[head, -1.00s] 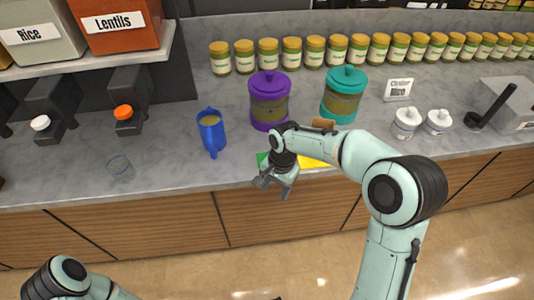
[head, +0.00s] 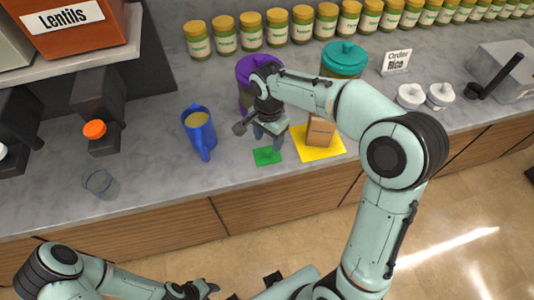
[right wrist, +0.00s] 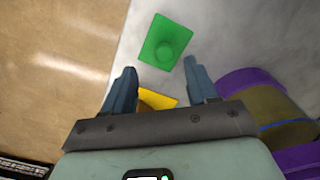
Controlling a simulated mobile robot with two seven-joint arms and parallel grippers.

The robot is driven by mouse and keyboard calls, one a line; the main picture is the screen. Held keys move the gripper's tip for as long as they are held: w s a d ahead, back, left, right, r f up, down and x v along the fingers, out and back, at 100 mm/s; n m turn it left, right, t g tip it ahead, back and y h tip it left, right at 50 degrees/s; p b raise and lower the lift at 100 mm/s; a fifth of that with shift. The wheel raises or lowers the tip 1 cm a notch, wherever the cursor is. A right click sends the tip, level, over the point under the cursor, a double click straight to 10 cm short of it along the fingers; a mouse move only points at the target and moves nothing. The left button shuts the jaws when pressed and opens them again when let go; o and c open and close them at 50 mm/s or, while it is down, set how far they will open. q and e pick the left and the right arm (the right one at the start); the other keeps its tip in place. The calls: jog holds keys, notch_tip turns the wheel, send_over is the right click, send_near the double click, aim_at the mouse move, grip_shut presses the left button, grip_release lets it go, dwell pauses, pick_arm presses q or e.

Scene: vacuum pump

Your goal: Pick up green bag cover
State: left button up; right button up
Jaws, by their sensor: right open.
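The green bag cover (head: 267,156) lies flat on the grey counter near its front edge. In the right wrist view the green bag cover (right wrist: 165,42) is a green square with a round knob in its middle, lying beyond the fingertips. My right gripper (head: 268,143) is above and just behind the cover in the head view. Its fingers are apart and empty, and they also show in the right wrist view (right wrist: 157,65). My left gripper (head: 200,288) is low at the bottom, away from the counter; its fingers are too small to judge.
A yellow mat (head: 322,152) with a brown bag (head: 320,131) on it lies right of the cover. A blue jug (head: 199,130) stands to the left, a purple canister (head: 246,70) behind my right gripper, and a teal-lidded canister (head: 344,60) farther right. A glass (head: 101,184) stands far left.

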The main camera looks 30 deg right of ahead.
aim_at(267, 149)
jog(key=shift+w+d+f, duration=0.1)
jog(key=shift+w+f, duration=0.1)
jog(key=shift+f, duration=1.4)
jog(key=shift+w+f, duration=0.2)
jog(key=shift+f, duration=1.35)
grip_shut()
